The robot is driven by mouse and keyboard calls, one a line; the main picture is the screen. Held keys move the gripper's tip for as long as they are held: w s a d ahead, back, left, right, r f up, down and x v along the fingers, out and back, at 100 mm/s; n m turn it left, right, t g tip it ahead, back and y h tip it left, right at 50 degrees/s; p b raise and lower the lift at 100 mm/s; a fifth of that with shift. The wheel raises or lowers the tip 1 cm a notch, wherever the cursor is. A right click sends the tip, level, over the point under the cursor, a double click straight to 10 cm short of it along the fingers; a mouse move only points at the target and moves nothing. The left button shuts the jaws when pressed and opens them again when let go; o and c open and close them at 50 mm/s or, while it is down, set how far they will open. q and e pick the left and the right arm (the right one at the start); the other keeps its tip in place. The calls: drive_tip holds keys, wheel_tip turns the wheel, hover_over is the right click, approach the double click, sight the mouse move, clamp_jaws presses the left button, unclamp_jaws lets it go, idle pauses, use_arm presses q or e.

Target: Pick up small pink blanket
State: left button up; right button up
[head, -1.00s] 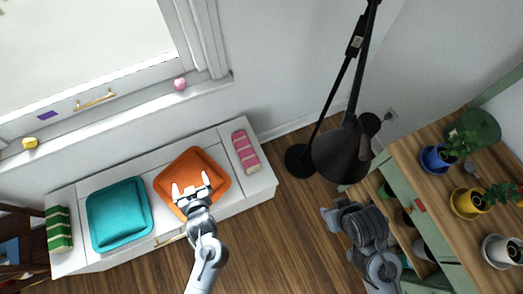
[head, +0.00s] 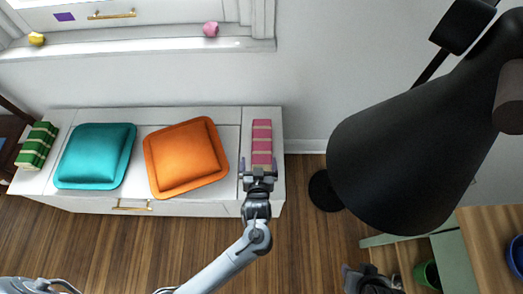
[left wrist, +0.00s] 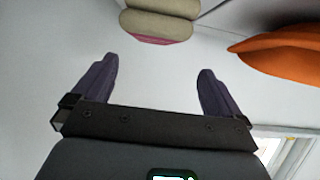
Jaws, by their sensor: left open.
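The small pink blanket (head: 262,137), folded with pink and beige bands, lies on the right end of the white bench (head: 220,116). Its beige and pink end (left wrist: 158,24) shows at the top of the left wrist view. My left gripper (head: 258,165) is open at the blanket's near end. In the left wrist view, its two purple fingers (left wrist: 153,82) are apart with nothing between them, and the blanket lies beyond the tips. My right gripper (head: 368,280) shows only partly at the bottom edge; its fingers cannot be made out.
An orange cushion (head: 186,157) lies just left of the blanket, with a teal cushion (head: 95,156) and a green striped blanket (head: 37,146) farther left. A large black lamp (head: 410,150) fills the right side. Wood floor (head: 160,245) lies in front.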

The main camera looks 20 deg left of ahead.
use_arm(q)
drive_tip(key=b, duration=0.2)
approach(262, 143)
drive_tip(key=x, duration=0.3)
drive_tip(key=shift+s+f, duration=0.15)
drive_tip(key=shift+w+a+f, duration=0.1)
drive_tip(key=shift+w+a, duration=0.3)
drive_tip(key=shift+w, duration=0.05)
drive_tip(key=shift+w+f+b, duration=0.25)
drive_tip(key=shift+w+b, duration=0.1)
drive_tip(key=shift+b, duration=0.3)
drive_tip(key=b+x, duration=0.3)
drive_tip(key=x, duration=0.1)
drive_tip(key=shift+w+r, duration=0.1)
drive_tip(key=shift+w, duration=0.2)
drive_tip(key=shift+c, duration=0.8)
drive_tip(key=c, duration=0.6)
